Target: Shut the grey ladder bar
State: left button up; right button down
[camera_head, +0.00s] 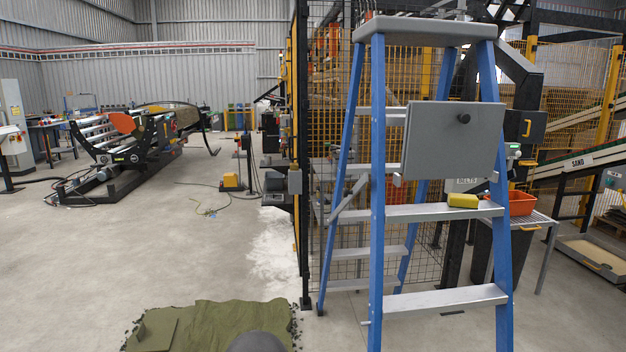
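A blue stepladder (377,200) with a grey top cap and grey treads stands open at the right of the head view. A short grey ladder bar (348,200) slants at its left side, between the rear leg and the front leg. Its upper end is near the front leg and its lower end is toward the rear leg. I cannot tell whether it is locked. Neither of my grippers is in view.
A grey panel (440,150) with a black knob is at the ladder's upper part. A yellow sponge-like block (462,201) lies on a tread, near an orange bin (521,203). A green mat (215,322) lies on the floor in front. Open floor is at left.

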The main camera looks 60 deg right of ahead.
aim_at(350, 194)
jog(key=z, duration=0.25)
jog(key=i, duration=1.15)
jog(key=z, duration=1.05)
jog(key=i, duration=0.6)
jog(key=z, duration=0.45)
jog(key=k, duration=0.85)
jog(key=z, duration=0.2)
jog(key=i, duration=0.85)
jog(key=u, duration=0.1)
